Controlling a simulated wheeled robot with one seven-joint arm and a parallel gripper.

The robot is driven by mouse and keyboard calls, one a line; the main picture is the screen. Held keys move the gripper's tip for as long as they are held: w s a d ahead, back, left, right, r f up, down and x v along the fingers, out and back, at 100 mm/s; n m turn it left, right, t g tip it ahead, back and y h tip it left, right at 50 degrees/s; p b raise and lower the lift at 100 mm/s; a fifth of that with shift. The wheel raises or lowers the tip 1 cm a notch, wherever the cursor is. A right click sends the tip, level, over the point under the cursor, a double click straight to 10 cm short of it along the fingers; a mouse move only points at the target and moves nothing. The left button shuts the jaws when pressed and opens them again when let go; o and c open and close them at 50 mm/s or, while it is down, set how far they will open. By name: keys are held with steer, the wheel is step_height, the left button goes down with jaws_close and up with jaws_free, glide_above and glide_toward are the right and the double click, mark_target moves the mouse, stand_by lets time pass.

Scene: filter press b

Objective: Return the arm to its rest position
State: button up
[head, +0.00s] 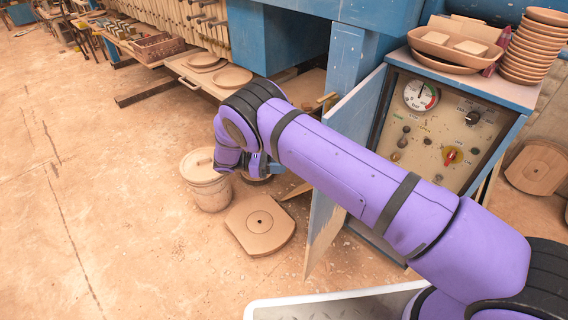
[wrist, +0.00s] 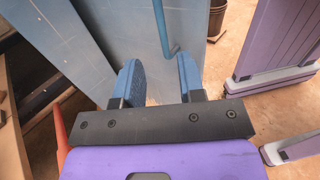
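My purple arm (head: 340,170) with black bands reaches across the head view from the lower right to the centre left and bends down at its far end. In the head view my gripper is mostly hidden behind the bent arm end. In the wrist view my gripper (wrist: 158,75) shows two blue fingers standing apart, with nothing held between them. A pale blue panel (wrist: 100,35) lies beyond the fingers. A thin blue rod (wrist: 160,25) runs down it to a bend close by the right finger; I cannot tell whether they touch.
A blue control cabinet (head: 516,92) with a gauge and knobs stands right of the arm, its door (head: 352,112) swung open. Stacked bowls (head: 532,50) top it. A lidded bucket (head: 207,186) and a flat plate (head: 260,222) stand on the floor by the arm's end. Floor at left is clear.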

stand_by(0.3)
steer(key=m+g+y, duration=0.2)
steer(key=m+y, duration=0.4)
steer(key=y, duration=0.2)
glide_toward(336, 105)
steer(key=x, duration=0.5)
steer(key=shift+w+d+f, duration=0.1)
steer(key=shift+w+f, duration=0.05)
steer(key=shift+w, duration=0.25)
steer(key=s+d+r+m+t+y, duration=0.2)
steer(key=s+d+r+m+y, duration=0.15)
steer(key=s+d+r, duration=0.4)
steer(key=s+d+r+m+t+y, duration=0.3)
steer(key=s+d+r+y, duration=0.15)
steer(key=s+r, duration=0.65)
steer(key=s+d+r+m+t+y, duration=0.1)
steer(key=s+m+t, duration=0.3)
steer(key=s, duration=1.2)
steer(key=shift+d+t+y, duration=0.4)
steer(key=shift+d+t, duration=0.2)
steer(key=shift+d, duration=0.05)
steer(key=shift+s, duration=0.1)
